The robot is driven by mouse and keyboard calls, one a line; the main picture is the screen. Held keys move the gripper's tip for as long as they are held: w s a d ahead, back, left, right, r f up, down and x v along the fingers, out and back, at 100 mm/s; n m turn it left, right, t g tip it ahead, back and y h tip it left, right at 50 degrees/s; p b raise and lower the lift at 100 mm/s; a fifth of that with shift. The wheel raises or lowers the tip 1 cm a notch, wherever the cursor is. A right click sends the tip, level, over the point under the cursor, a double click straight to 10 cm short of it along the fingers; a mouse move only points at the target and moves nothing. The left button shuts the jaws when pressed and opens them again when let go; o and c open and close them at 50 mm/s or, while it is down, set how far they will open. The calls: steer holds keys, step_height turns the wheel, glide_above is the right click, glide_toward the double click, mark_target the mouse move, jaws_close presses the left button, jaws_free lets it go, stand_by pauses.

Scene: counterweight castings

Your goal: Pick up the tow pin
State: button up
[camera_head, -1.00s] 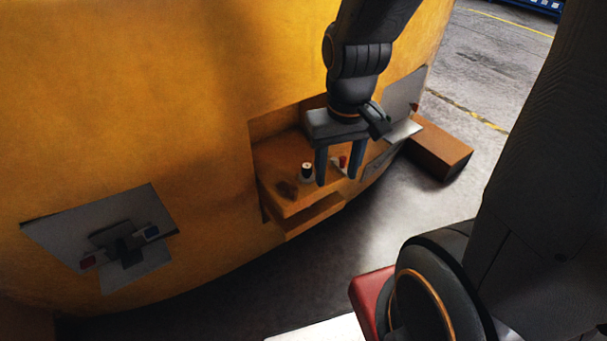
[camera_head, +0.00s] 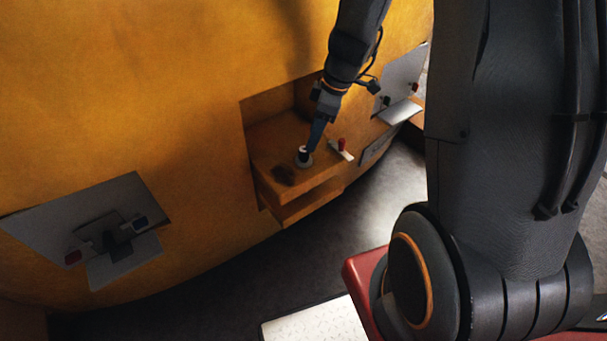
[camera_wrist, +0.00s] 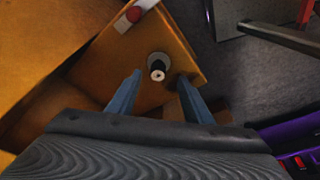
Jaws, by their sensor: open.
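A small upright pin (camera_head: 304,152), dark with a pale top and a grey round base, stands on the orange shelf (camera_head: 272,140) in the recess; it looks like the tow pin. In the wrist view the pin (camera_wrist: 157,66) is seen from above, centred between and just beyond the fingertips. My gripper (camera_head: 312,146) is tilted over the shelf, its blue fingers beside the pin; in the head view they overlap. In the wrist view my gripper (camera_wrist: 160,77) is open, with nothing held. Whether a finger touches the pin, I cannot tell.
A red-topped piece (camera_head: 341,145) with a white strip lies on the shelf to the right. A dark patch or lump (camera_head: 283,176) is at the shelf's left front. The recess's walls border the shelf. Grey plates (camera_head: 90,215) sit on the orange casting at left.

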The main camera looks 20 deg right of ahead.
mark_target(304, 160)
steer(key=shift+x, duration=1.4)
steer(key=shift+w+a+p+x, duration=0.2)
steer(key=shift+p+x, duration=0.1)
steer(key=shift+x, duration=1)
steer(key=shift+w+a+p+x, duration=0.15)
steer(key=shift+p+x, duration=0.1)
steer(key=shift+x, duration=1)
steer(key=shift+r, duration=0.1)
jaws_close()
